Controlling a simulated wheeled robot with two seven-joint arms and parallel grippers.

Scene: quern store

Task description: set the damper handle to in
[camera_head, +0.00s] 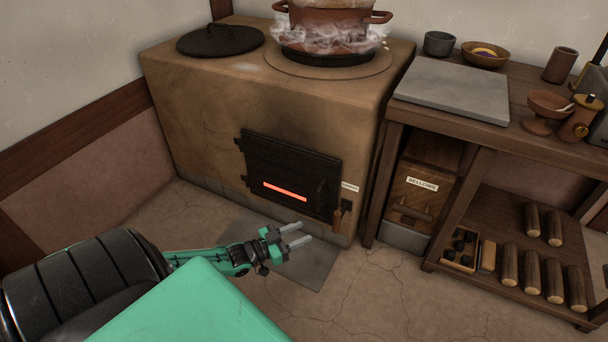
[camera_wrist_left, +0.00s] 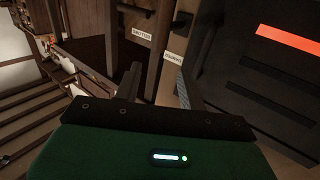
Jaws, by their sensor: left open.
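The damper handle (camera_head: 338,216) is a small wooden grip hanging from a dark mount on the stove front, right of the black firebox door, below a small white label (camera_head: 349,187). My left gripper (camera_head: 304,232) is open and empty, low in front of the stove, to the left of the handle and apart from it. In the left wrist view, the open jaws (camera_wrist_left: 158,78) point toward the stove front, with the label (camera_wrist_left: 173,59) beyond them. The dark mount shows above that label; I cannot clearly make out the grip's setting. My right gripper is not in view.
The firebox door (camera_head: 290,172) has a glowing slot. A steaming pot (camera_head: 330,22) stands on the stove. A bellows box (camera_head: 420,190) and wooden bench (camera_head: 455,127) stand to the right. A grey floor plate (camera_head: 315,270) lies before the stove; nearby floor is clear.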

